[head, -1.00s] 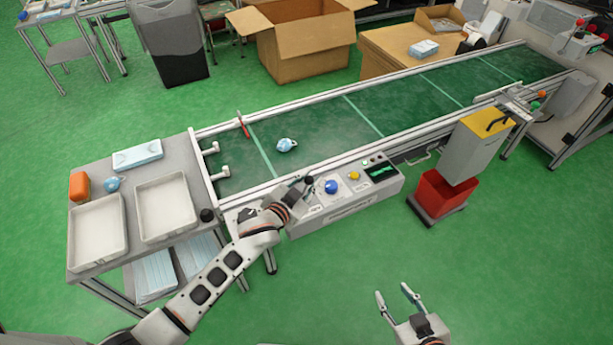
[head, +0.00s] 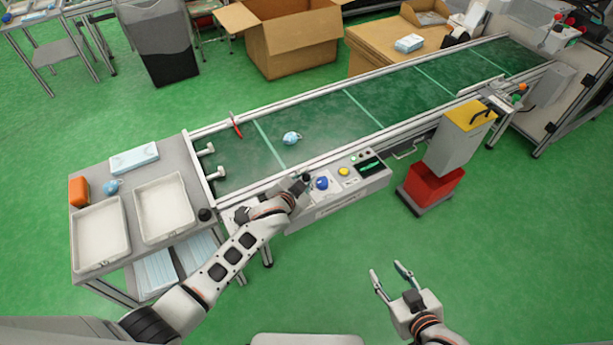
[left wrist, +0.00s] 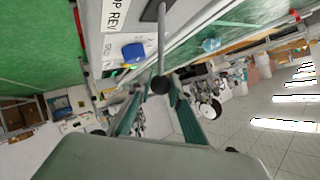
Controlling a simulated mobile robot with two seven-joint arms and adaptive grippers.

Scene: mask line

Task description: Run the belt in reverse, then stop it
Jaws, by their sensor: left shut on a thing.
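The green conveyor belt (head: 330,125) runs from the lower left to the upper right in the head view. The control box (head: 335,203) is on the belt's near side, with a blue button (head: 321,183), a yellow button (head: 343,171) and a dark display with green marks (head: 369,166). My left gripper (head: 299,184) is shut on a black-knobbed lever (left wrist: 161,45); a label beside it reads "OP REV", partly cut off. My right gripper (head: 389,270) is open and empty above the floor.
A side table (head: 135,216) with two white trays stands at the belt's left end. A red bin (head: 432,187) stands under a yellow-topped grey chute (head: 468,118). Cardboard boxes (head: 290,45) stand behind the belt. The floor around my right gripper is clear.

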